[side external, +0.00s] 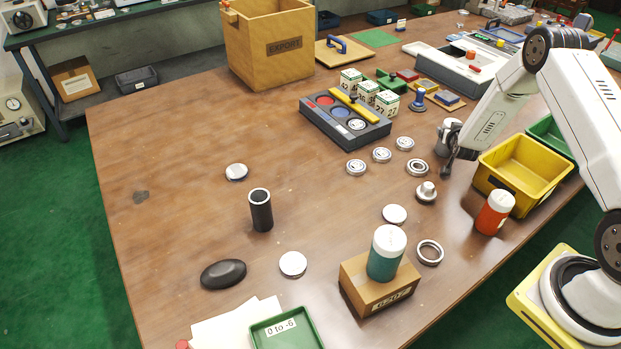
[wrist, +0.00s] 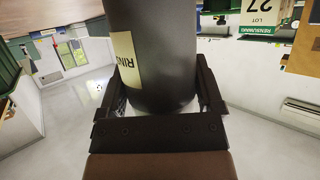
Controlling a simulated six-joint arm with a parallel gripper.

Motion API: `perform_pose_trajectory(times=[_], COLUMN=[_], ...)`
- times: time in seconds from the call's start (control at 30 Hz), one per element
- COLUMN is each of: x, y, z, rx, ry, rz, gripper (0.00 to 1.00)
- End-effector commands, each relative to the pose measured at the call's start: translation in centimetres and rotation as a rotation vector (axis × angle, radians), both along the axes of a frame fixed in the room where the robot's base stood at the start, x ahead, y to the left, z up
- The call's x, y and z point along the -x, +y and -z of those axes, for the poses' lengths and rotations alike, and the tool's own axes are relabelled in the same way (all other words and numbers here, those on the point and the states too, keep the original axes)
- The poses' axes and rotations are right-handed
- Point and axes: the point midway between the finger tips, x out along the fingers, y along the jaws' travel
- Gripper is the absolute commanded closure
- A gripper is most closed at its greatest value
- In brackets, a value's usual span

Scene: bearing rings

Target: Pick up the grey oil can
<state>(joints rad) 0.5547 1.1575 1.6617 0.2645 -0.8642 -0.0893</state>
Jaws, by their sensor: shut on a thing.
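In the wrist view the grey oil can (wrist: 150,55) fills the top middle as a dark grey cylinder. It carries a pale label with the letters "RIN" showing, and its upper part is cut off by the frame. My gripper (wrist: 160,85) is shut on it, with one black finger on each side. In the side view my gripper (side external: 448,162) is at the right, left of the yellow bin. The can is hard to tell apart from the dark gripper and wrist there.
A yellow bin (side external: 521,168) and an orange-red jar (side external: 495,212) stand close by. Numbered lot boxes (side external: 385,103) stand behind a grey tray. The left of the table is mostly clear.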

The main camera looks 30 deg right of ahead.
Motion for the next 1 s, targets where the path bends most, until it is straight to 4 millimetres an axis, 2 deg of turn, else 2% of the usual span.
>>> perform_pose_trajectory(times=[0.37,0.63,1.0], x=[-0.1,0.0,3.2], y=[-0.1,0.0,1.8], z=[-0.9,-3.5,-7.8], rx=[0.003,0.003,0.003], ry=[-0.004,-0.004,-0.004], rz=[0.000,0.000,0.000], gripper=[0.95,0.95,0.95])
